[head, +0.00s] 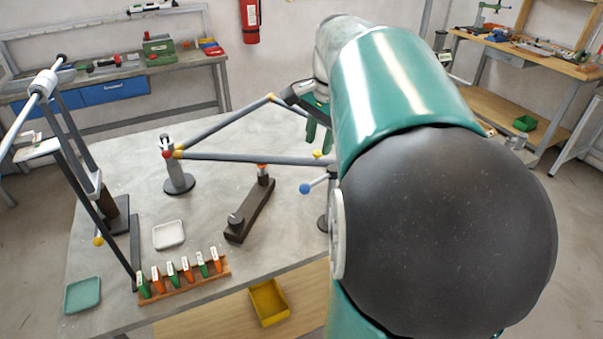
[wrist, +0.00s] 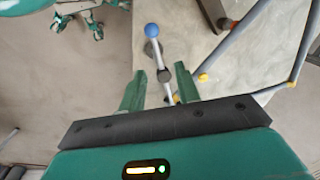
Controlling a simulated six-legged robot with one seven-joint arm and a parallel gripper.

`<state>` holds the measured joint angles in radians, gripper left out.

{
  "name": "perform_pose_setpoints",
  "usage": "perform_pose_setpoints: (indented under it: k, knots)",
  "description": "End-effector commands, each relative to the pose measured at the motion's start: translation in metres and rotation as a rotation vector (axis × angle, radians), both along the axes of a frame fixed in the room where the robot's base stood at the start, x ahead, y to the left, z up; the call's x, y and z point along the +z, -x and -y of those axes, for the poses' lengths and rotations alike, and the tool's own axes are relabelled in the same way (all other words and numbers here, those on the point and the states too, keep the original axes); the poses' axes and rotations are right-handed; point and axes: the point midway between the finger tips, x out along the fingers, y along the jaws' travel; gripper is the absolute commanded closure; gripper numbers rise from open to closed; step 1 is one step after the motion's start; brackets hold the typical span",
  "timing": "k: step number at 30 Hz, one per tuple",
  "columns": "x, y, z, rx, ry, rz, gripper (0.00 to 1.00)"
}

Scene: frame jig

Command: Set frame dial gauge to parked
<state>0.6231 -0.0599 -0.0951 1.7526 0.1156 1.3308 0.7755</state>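My gripper (head: 318,125) hangs over the far right part of the table in the head view, partly hidden by my arm. In the wrist view its two green fingers (wrist: 160,74) are apart with nothing clasped. A light lever with a blue ball (wrist: 151,30) and a dark pivot (wrist: 165,75) shows between and beyond the fingertips, lower down. The grey tube frame (head: 240,157) has yellow and red joints. I cannot make out a dial face.
A rack with several green and orange clips (head: 185,275), a white tray (head: 169,234), a teal tray (head: 82,295) and a yellow bin (head: 268,302) are nearer. A tall frame stand (head: 85,175) rises at left.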

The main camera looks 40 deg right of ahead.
Motion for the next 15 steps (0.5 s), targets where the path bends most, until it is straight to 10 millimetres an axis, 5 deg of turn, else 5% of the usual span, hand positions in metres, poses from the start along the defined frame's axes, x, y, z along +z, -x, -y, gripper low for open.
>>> perform_pose_setpoints:
  k: [15]
  knots:
    - [-0.096, -0.012, -0.003, 0.001, -0.001, 0.001, 0.68]
